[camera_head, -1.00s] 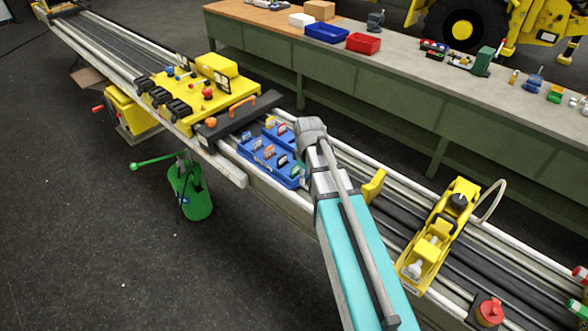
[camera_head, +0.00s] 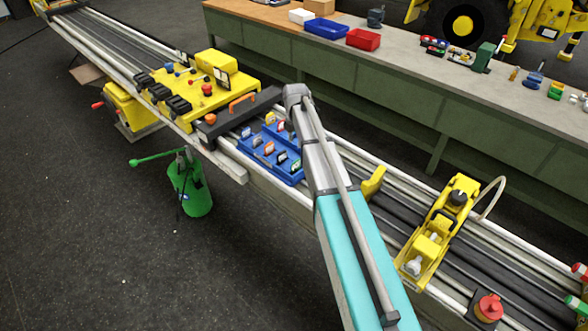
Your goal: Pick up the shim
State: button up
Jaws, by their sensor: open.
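A blue tray (camera_head: 266,171) with compartments lies on the boom rails near the middle. It holds several small upright pieces with coloured labels, among them an orange-topped piece (camera_head: 268,149) and a yellow-topped piece (camera_head: 270,118). They are too small for me to tell which is the shim. My arm reaches up from the bottom, and its grey end joint is beyond the tray's right side. My gripper is not visible; it seems hidden behind the arm. The arm also covers the area just right of the tray.
A black bar with an orange handle (camera_head: 242,103) and a yellow control block (camera_head: 205,82) are left of the tray. A yellow bracket (camera_head: 373,183) and yellow clamp device (camera_head: 438,232) stand on the right rails. A green-fronted bench (camera_head: 400,99) runs behind.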

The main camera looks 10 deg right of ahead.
aim_at(296, 161)
jog(key=shift+w, duration=0.2)
jog(key=shift+f, duration=0.15)
notch_tip(296, 161, down, 8)
jog(key=b, duration=0.8)
jog(key=shift+f+b, duration=0.15)
jog(key=shift+b, duration=0.2)
jog(key=shift+f, duration=0.15)
dwell(0.4)
notch_tip(296, 161, down, 5)
jog(key=b, duration=0.5)
jog(key=shift+w+d, duration=0.1)
jog(key=shift+d, duration=0.05)
dwell(0.5)
grip_shut()
